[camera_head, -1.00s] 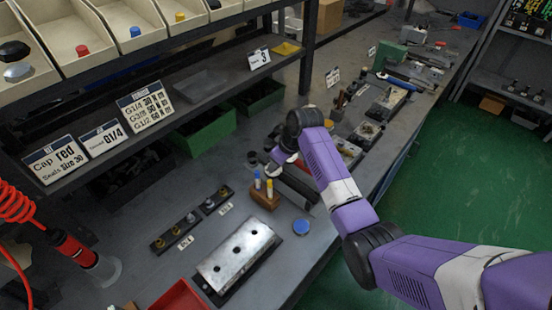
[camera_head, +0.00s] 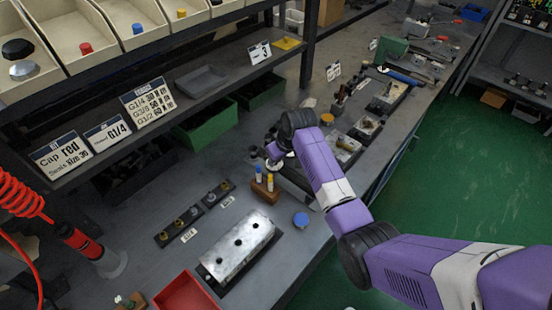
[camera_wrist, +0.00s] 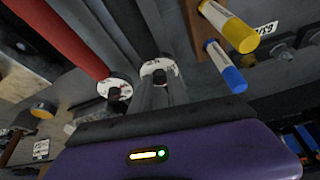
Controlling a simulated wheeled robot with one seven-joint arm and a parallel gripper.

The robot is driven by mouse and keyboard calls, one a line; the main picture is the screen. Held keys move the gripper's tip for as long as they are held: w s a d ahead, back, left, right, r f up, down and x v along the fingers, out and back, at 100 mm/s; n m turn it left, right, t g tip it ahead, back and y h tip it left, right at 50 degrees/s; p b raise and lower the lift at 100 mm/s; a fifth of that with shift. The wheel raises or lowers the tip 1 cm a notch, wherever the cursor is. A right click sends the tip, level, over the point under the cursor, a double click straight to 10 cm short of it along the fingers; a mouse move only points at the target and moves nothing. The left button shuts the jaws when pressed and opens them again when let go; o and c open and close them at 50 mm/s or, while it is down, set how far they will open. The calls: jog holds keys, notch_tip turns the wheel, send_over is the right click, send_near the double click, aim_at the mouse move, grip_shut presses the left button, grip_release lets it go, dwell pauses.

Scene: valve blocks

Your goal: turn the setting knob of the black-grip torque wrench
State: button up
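In the wrist view, the black-grip torque wrench (camera_wrist: 97,22) lies beside a red-grip wrench (camera_wrist: 52,38). Two white scale discs with dark knobs show at the near ends. One disc (camera_wrist: 113,86) is left of centre. The other disc (camera_wrist: 158,68), with its dark setting knob (camera_wrist: 160,77), is right in front of my gripper (camera_wrist: 162,84). My grey fingers reach up around this knob; I cannot tell whether they touch it, or clearly which grip it belongs to. In the head view, my gripper (camera_head: 274,158) is low at the wrenches, mostly hidden by my wrist.
A wooden block (camera_head: 265,189) holding yellow-capped and blue-capped pens stands close beside my gripper; the yellow cap (camera_wrist: 241,37) and blue cap (camera_wrist: 234,79) loom at right in the wrist view.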

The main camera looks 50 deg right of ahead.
aim_at(281, 170)
jog(key=o, duration=0.4)
jog(key=shift+o, duration=0.2)
jog(key=v, duration=0.7)
jog(key=shift+s+r+b, duration=0.2)
jog(key=shift+r+b, duration=0.15)
jog(key=shift+b, duration=0.1)
